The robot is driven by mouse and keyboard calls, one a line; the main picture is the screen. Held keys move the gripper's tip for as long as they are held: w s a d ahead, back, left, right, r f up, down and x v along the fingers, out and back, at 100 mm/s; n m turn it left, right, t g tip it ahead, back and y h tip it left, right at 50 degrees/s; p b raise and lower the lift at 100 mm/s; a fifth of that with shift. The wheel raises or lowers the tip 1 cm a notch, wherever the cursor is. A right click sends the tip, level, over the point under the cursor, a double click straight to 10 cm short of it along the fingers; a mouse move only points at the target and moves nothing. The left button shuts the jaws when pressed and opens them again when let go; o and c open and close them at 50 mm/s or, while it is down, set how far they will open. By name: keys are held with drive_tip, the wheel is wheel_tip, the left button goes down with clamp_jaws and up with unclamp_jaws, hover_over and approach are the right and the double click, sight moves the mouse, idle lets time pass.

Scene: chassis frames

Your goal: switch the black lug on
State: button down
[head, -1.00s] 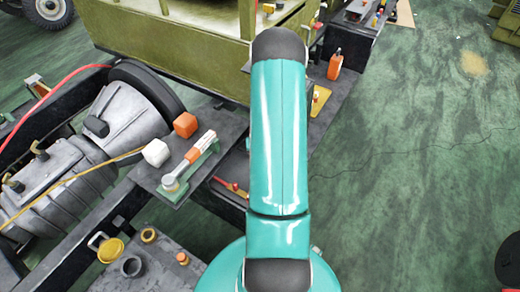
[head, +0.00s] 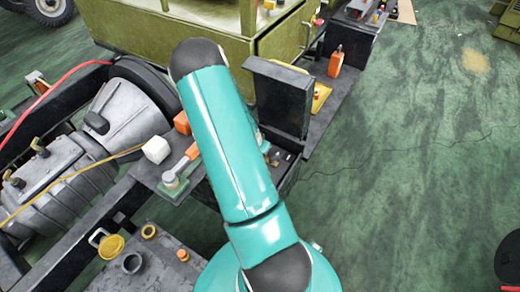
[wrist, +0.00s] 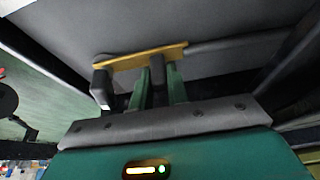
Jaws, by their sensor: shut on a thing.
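In the wrist view, my gripper (wrist: 160,70) has its two green fingers closed around a dark upright piece that looks like the black lug (wrist: 157,68). The lug stands by a yellow bar (wrist: 130,60), which runs slantwise just beyond the fingertips. A small black block (wrist: 102,84) hangs at the bar's left end. The lug's far end and base are hidden. In the head view, my teal arm covers the gripper and the lug.
In the head view, an upright dark panel (head: 280,105) stands just right of my arm. An orange bottle (head: 336,62) is beyond it. A white cube (head: 156,149) and an orange-handled tool (head: 182,166) lie left of my arm. Open green floor (head: 420,150) is at the right.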

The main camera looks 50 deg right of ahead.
idle(0.4)
drive_tip(key=c, duration=1.4)
unclamp_jaws()
drive_tip(key=shift+o, duration=0.2)
drive_tip(key=v, duration=1.4)
drive_tip(key=shift+w, duration=0.1)
